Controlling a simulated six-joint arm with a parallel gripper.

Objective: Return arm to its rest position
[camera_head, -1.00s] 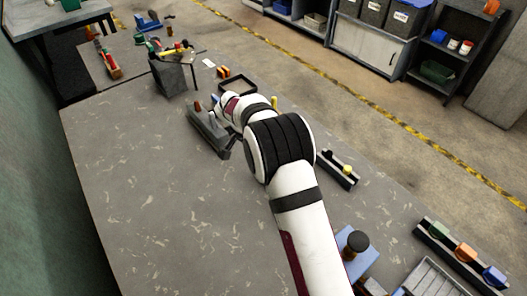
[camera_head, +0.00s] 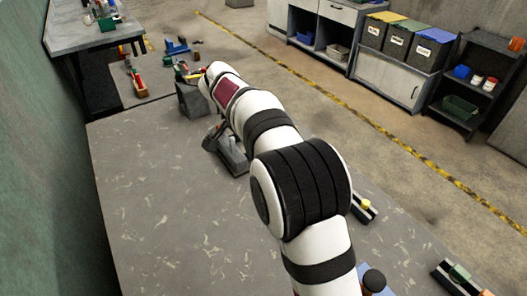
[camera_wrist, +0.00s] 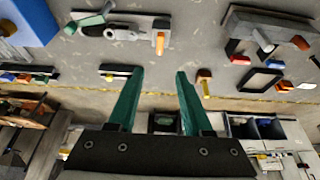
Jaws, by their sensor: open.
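My arm stretches from the bottom of the head view toward the far end of the grey workbench (camera_head: 150,220). Its wrist end covers the area near the grey tool holder, and my gripper is hidden there. In the wrist view my gripper (camera_wrist: 160,72) has two green fingers spread apart with nothing between them. The fingers are above the bench side, with the floor showing beyond the bench edge. A grey fixture (camera_head: 232,158) lies on the bench beside my arm. A plate with an orange-handled piece (camera_wrist: 160,42) shows at the wrist view's top.
The grey tool holder (camera_head: 190,100) stands near the far bench end. A black rail with a yellow knob (camera_head: 365,206) lies right of my arm. A blue block (camera_wrist: 25,22) is at the wrist view's upper left. The left bench area is clear; a green wall (camera_head: 30,200) borders it.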

